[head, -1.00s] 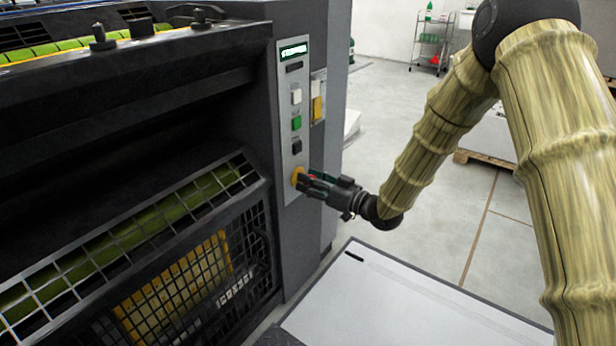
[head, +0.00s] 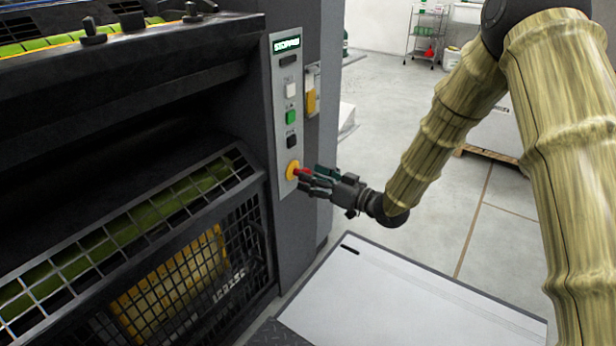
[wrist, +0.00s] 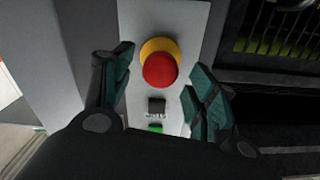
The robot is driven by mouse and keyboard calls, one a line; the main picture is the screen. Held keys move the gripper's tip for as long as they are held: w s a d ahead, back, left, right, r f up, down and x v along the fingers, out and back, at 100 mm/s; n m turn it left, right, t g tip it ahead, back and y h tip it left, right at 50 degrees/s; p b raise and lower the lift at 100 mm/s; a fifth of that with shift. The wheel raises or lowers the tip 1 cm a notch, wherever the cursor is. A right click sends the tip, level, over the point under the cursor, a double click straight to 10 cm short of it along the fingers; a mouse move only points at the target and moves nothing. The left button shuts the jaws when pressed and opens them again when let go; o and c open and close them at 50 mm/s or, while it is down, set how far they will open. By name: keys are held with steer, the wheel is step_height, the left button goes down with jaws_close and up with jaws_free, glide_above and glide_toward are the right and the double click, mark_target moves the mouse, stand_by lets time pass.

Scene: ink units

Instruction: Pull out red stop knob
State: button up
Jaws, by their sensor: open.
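The red stop knob (wrist: 160,71) sits on a yellow collar (wrist: 152,47) low on the light control panel (wrist: 184,20). In the head view the yellow collar (head: 291,171) shows, with a bit of the red knob (head: 301,171) partly hidden by my gripper. My gripper (head: 312,178) is just right of the knob. In the wrist view my gripper (wrist: 164,88) is open, one finger on each side of the knob, with a visible gap on both sides. Nothing is held.
Above the knob the panel has a black button (head: 291,142), a green button (head: 290,117), a white button (head: 291,90) and a lit display (head: 287,45). A mesh guard (head: 215,270) is at left. A white-topped surface (head: 410,300) lies below my arm.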

steer(key=v, duration=0.9)
steer(key=shift+s+d, duration=0.15)
steer(key=shift+d, duration=0.05)
steer(key=s+d+f+m+g+h, duration=0.1)
steer(key=s+d+f+m+h, duration=0.15)
steer(key=s+f, duration=0.4)
steer(key=s+d+f+m+g+h+p, duration=0.1)
steer(key=s+f+h, duration=0.2)
steer(key=f, duration=0.7)
steer(key=s+d+f+m+h, duration=0.1)
steer(key=s+f+m+h, duration=0.2)
steer(key=f, duration=0.6)
steer(key=s+d+f+m+g+h, duration=0.1)
steer(key=s+d+f+g+h, duration=0.2)
steer(key=s, duration=0.8)
steer(key=s+d+f+g+h+p, duration=0.1)
steer(key=s+d+f+g, duration=0.3)
steer(key=s, duration=0.6)
steer(key=s+d+f+m+g+h, duration=0.15)
steer(key=s+f, duration=0.25)
steer(key=s, duration=0.7)
step_height(320, 180, up, 38)
steer(key=p, duration=3.8)
steer(key=shift+w+a+f+h, duration=0.25)
steer(key=shift+w+a+h, duration=0.1)
steer(key=shift+a, duration=0.1)
